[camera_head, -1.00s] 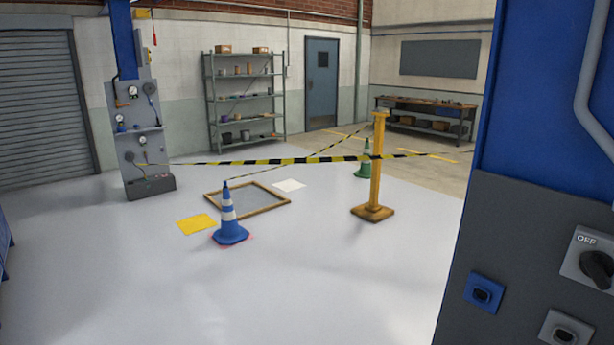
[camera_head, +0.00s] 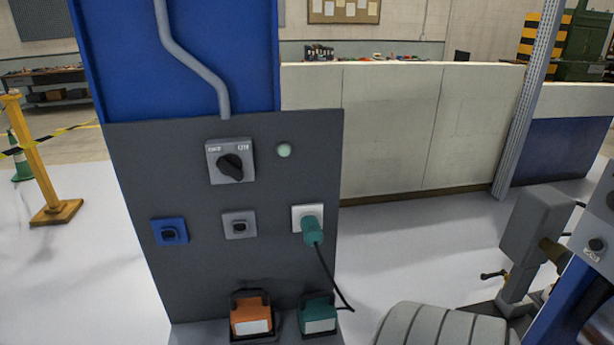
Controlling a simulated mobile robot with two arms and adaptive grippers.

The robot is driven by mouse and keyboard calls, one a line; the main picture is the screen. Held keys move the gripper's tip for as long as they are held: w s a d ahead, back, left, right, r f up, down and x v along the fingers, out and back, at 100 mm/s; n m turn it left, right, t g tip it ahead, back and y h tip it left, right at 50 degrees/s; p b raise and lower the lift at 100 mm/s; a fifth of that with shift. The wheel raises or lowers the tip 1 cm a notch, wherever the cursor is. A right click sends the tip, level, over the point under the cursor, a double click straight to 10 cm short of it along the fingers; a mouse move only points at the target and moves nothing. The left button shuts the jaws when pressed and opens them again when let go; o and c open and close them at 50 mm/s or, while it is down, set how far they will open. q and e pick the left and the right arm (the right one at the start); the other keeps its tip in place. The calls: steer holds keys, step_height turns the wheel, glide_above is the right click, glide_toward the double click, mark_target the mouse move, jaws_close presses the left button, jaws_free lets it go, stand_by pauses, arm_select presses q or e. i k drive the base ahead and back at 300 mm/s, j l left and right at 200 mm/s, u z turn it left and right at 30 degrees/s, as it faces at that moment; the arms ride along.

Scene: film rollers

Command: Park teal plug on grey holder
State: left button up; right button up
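The teal plug (camera_head: 312,230) sits in the white socket (camera_head: 299,213) at the right side of the dark grey panel. Its black cable hangs down the panel's right side. The grey holder (camera_head: 239,225) is in the middle of the panel, left of the plug, with a dark opening and nothing in it. A blue holder (camera_head: 170,231) is further left and also empty. Neither of my grippers shows in the head view.
A rotary switch (camera_head: 230,161) and a pale green lamp (camera_head: 284,150) are above the sockets. An orange box (camera_head: 251,316) and a teal box (camera_head: 318,317) stand at the panel's foot. Grey ribbed machinery (camera_head: 440,326) is at lower right.

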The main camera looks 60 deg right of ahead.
mark_target(311, 229)
steer(key=z, duration=1.85)
